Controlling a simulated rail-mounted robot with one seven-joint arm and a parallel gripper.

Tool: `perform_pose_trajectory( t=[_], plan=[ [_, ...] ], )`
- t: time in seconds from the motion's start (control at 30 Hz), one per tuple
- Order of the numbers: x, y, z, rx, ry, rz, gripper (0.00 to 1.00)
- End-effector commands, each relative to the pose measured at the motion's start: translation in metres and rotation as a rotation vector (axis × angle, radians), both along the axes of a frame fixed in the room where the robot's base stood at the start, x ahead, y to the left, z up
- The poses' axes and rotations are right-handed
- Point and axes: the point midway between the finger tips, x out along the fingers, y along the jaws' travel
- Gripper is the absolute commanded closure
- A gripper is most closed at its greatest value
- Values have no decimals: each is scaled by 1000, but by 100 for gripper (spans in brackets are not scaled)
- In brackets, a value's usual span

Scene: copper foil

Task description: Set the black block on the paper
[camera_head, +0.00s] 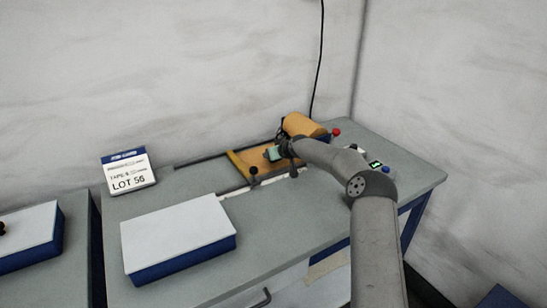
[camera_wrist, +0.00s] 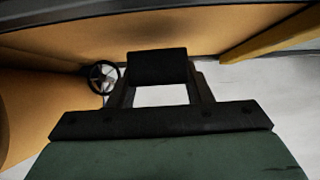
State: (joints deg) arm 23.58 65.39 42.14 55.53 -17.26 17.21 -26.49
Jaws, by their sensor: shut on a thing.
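The black block (camera_wrist: 158,66) shows in the wrist view, between the two dark fingers of my gripper (camera_wrist: 160,84), which is shut on it. The tan paper (camera_wrist: 90,42) stretches beyond the block in the wrist view. In the head view the paper (camera_head: 247,160) lies flat at the back of the grey bench, and my gripper (camera_head: 277,151) is over its right part. The block cannot be made out in the head view. Whether the block touches the paper cannot be told.
An orange-tan roll (camera_head: 303,124) stands behind my gripper. A red knob (camera_head: 336,132) and a dark-knobbed post (camera_head: 254,171) are close by. A lot sign (camera_head: 128,172) and a white-topped blue box (camera_head: 178,236) stand to the left. The bench front is partly clear.

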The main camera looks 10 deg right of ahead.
Motion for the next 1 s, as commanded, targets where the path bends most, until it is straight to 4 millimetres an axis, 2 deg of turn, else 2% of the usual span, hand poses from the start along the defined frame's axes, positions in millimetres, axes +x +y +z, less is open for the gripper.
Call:
perform_pose_trajectory(
  t=[0.13,0.57,0.6,0.63,0.67,1.0],
  plan=[
    [0,1,-17,1,-2,0,100],
    [0,1,-23,0,-3,0,100],
    [-1,1,-24,-1,1,1,44],
    [-1,1,-24,-1,1,1,35],
    [-1,1,-24,-1,1,1,33],
    [-1,1,-19,-1,1,1,33]
  ],
)
